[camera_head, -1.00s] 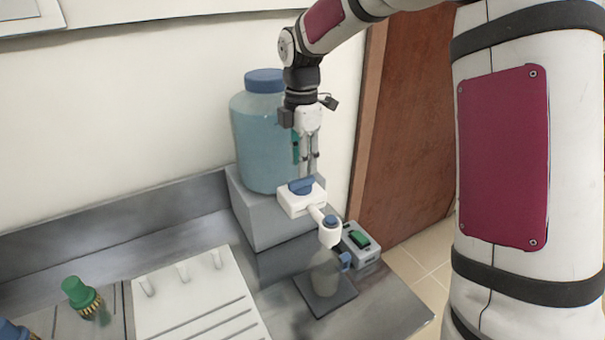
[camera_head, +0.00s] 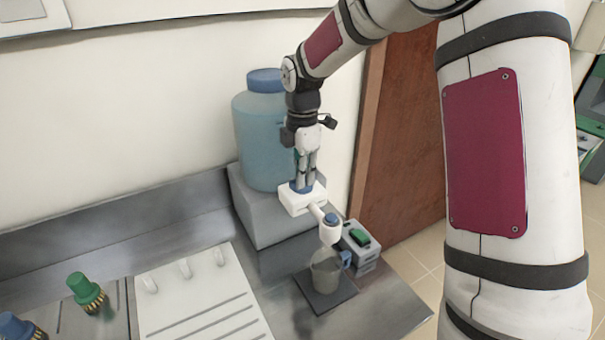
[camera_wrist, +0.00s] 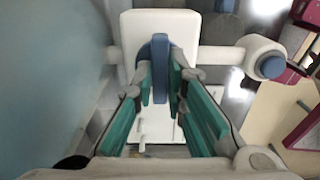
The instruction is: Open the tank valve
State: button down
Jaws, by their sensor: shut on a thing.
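The tank (camera_head: 262,135) is a blue-tinted clear vessel with a blue lid, standing on a grey block. Its white valve body (camera_head: 292,204) sits low at its front, with an arm leading to a blue-capped white spout. The blue valve handle (camera_wrist: 160,48) is a raised bar on top of the white body in the wrist view. My gripper (camera_head: 303,184) points straight down over the valve. In the wrist view, its green-padded fingers (camera_wrist: 160,82) are shut on the handle, one on each side. In the head view the fingers hide most of the handle.
A clear jug (camera_head: 325,272) stands on a dark plate below the spout. A grey box with a green switch (camera_head: 360,237) is right of it. A white rack (camera_head: 195,300) and green-topped brush (camera_head: 85,291) lie left. The wall is close behind.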

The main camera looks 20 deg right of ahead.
jog(key=shift+m, duration=0.4)
jog(key=m, duration=0.3)
jog(key=shift+m, duration=0.4)
jog(key=m, duration=0.4)
jog(key=shift+b, duration=0.3)
jog(key=m, duration=0.9)
jog(key=shift+r+b, duration=0.1)
jog(key=shift+b, duration=0.25)
jog(key=shift+m, duration=0.3)
jog(key=c, duration=1.6)
grip_release()
